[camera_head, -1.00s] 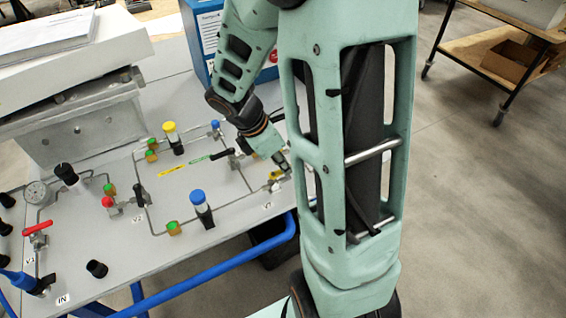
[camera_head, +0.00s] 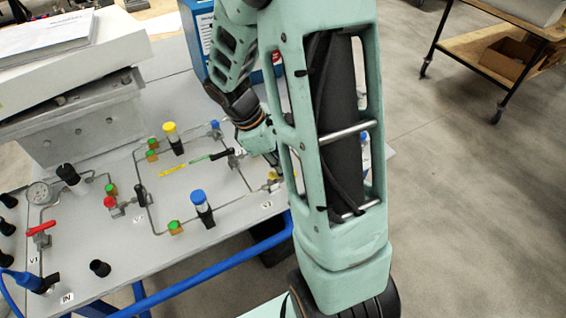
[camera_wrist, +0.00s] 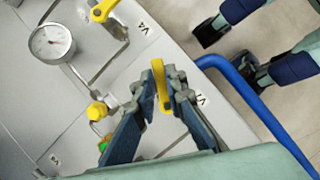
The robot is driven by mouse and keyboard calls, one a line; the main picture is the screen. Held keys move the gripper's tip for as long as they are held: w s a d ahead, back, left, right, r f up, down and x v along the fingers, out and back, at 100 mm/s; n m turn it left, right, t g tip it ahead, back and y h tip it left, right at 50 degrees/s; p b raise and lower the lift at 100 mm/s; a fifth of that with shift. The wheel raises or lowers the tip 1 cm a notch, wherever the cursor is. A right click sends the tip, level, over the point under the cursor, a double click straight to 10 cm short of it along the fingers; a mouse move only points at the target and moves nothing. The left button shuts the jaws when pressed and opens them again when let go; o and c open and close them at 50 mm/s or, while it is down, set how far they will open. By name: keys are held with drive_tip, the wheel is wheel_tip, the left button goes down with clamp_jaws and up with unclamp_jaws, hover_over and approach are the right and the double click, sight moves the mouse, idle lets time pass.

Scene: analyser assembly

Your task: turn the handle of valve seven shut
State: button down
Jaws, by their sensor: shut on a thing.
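The yellow handle of valve seven (camera_wrist: 162,88) stands between my fingertips in the wrist view, beside the V7 label (camera_wrist: 201,99). My gripper (camera_wrist: 163,78) is shut on this handle, with one finger on each side. In the head view my arm hides most of the gripper and the handle. A bit of yellow at valve seven (camera_head: 272,175) shows at the arm's edge, above the V7 label (camera_head: 267,205). The valve body under the handle is mostly hidden by my fingers.
Another yellow handle (camera_wrist: 103,10) and a pressure gauge (camera_wrist: 52,42) lie up and left in the wrist view. A blue rail (camera_wrist: 240,88) runs along the panel edge. A blue-capped fitting (camera_head: 202,208) stands left of valve seven.

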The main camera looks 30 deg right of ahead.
drive_tip(key=m, duration=0.2)
drive_tip(key=m+g+y+p, duration=0.1)
drive_tip(key=s+m, duration=0.1)
drive_tip(key=m, duration=0.1)
drive_tip(key=shift+a+r+m+g, duration=0.1)
drive_tip(key=shift+a+m+g, duration=0.2)
drive_tip(key=shift+a+g, duration=0.1)
drive_tip(key=m, duration=0.1)
drive_tip(key=m+y+p, duration=0.1)
drive_tip(key=shift+s+a+m, duration=0.2)
drive_tip(key=shift+a+m, duration=0.1)
drive_tip(key=shift+s+a+m+g+y, duration=0.15)
drive_tip(key=shift+m+y, duration=0.15)
drive_tip(key=shift+m, duration=0.35)
drive_tip(key=shift+w+a+m+g+y, duration=0.1)
drive_tip(key=shift+a+m+y, duration=0.15)
drive_tip(key=shift+m, duration=0.45)
drive_tip(key=shift+s+a+m+g+y, duration=0.15)
drive_tip(key=shift+m+y, duration=0.2)
drive_tip(key=shift+m, duration=0.3)
drive_tip(key=shift+w+p, duration=0.1)
drive_tip(key=shift+p, duration=0.2)
drive_tip(key=c, duration=2)
unclamp_jaws()
drive_tip(key=shift+o, duration=0.2)
drive_tip(key=v, duration=1.2)
